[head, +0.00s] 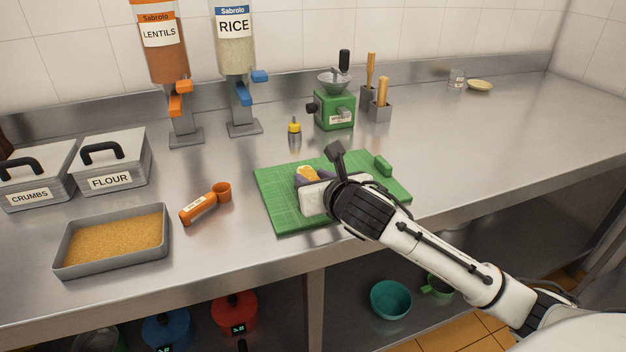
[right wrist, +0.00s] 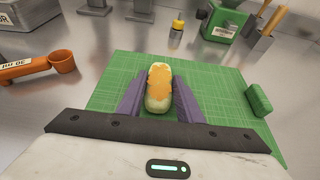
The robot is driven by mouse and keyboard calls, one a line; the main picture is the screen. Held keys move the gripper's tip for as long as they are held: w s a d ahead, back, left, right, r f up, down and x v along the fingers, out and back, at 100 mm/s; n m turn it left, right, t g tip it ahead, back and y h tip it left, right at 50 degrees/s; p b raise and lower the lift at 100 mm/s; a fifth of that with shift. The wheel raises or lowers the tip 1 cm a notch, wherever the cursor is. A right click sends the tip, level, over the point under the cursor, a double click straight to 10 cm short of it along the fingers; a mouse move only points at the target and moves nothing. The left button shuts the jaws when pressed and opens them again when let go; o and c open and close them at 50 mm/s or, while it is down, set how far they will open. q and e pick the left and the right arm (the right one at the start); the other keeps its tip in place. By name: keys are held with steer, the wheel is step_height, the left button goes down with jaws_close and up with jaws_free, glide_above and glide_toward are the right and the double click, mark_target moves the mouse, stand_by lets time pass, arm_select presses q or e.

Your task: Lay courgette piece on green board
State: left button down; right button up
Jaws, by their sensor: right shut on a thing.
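The courgette piece (right wrist: 158,88) is a pale green, rounded piece with an orange-yellow coating on top. It lies between the purple fingers of my right gripper (right wrist: 158,82), which is shut on it. In the head view the piece (head: 308,173) shows over the middle of the green board (head: 283,207), partly hidden by my gripper. The green board (right wrist: 220,88), marked with a grid, lies below the piece. I cannot tell whether the piece touches the board. My left gripper is out of view.
A green block (head: 383,165) sits at the board's right side. A crumb tray (head: 112,240) and orange scoop (head: 204,204) are to the left. A small yellow-capped bottle (head: 294,131) and green grinder (head: 333,109) stand behind.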

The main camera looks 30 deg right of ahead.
steer(key=o, duration=1)
steer(key=shift+f, duration=0.15)
steer(key=shift+o, duration=0.2)
steer(key=shift+s+a+r, duration=0.1)
steer(key=shift+s+r, duration=0.15)
steer(key=shift+r, duration=0.05)
steer(key=p+v, duration=0.1)
steer(key=v, duration=1)
steer(key=shift+s, duration=0.25)
